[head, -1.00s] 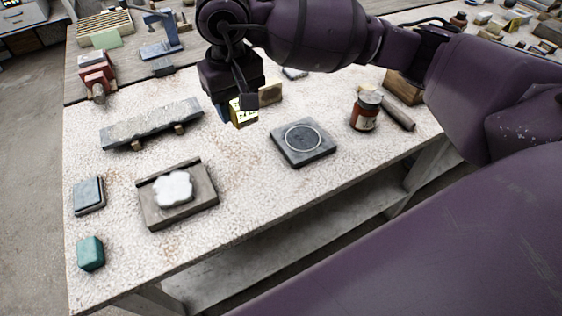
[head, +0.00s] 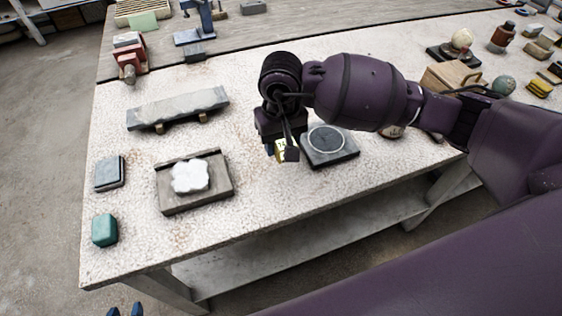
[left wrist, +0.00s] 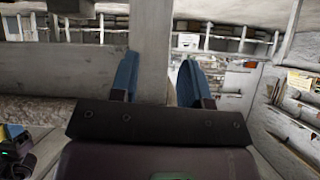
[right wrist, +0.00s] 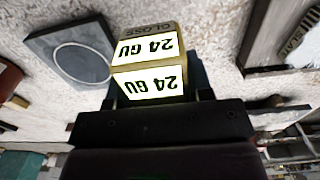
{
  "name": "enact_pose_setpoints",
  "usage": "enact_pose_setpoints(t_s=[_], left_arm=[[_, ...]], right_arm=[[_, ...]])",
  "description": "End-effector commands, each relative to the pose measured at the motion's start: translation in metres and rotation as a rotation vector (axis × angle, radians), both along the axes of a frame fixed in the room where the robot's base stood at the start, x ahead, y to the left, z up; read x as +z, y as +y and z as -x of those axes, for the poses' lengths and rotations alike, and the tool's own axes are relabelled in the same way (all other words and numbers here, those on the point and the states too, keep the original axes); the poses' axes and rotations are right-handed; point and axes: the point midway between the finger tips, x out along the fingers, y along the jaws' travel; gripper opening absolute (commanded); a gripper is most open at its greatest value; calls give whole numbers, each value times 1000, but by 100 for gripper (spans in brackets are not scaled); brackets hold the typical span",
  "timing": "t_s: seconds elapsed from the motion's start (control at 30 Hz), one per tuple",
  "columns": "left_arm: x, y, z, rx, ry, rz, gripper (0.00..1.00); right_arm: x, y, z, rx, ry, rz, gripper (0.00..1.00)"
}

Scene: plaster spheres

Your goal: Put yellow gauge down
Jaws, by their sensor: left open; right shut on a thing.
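The yellow gauge (head: 281,150) is a small block with white faces. In the right wrist view the gauge (right wrist: 150,72) shows "24 GU" on two labels. My right gripper (head: 284,152) is shut on it, just left of the dark square plate with a pale ring (head: 345,154); that plate (right wrist: 45,40) also shows in the right wrist view. Whether the gauge touches the bench is unclear. My left gripper (left wrist: 157,80) is open and empty, its blue fingers apart; its fingertips (head: 125,311) show at the head view's bottom edge, off the bench.
A wooden tray with white plaster (head: 225,190), a grey pad (head: 109,173) and a green block (head: 105,230) lie at left. A stone slab (head: 178,107) rests on wooden supports behind. My right arm partly hides a jar (head: 393,132). Bare bench lies in front of the gauge.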

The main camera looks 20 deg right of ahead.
Motion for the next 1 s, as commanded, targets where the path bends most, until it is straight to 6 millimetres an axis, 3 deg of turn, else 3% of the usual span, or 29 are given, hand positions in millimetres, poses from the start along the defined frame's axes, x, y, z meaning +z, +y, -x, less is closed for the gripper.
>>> enact_pose_setpoints(t_s=[0.1,0.43,0.67,1.0], left_arm=[[0,0,-3,-2,-4,0,43],[3,-2,-10,-6,-18,1,43],[-1,-2,-7,-4,-9,0,43],[-1,-2,-6,-4,-9,0,43]], right_arm=[[-21,0,1,-1,3,-2,28],[-43,0,0,-1,1,-1,28],[-74,0,0,-2,1,-1,28],[-77,0,-1,0,-1,-1,28]])
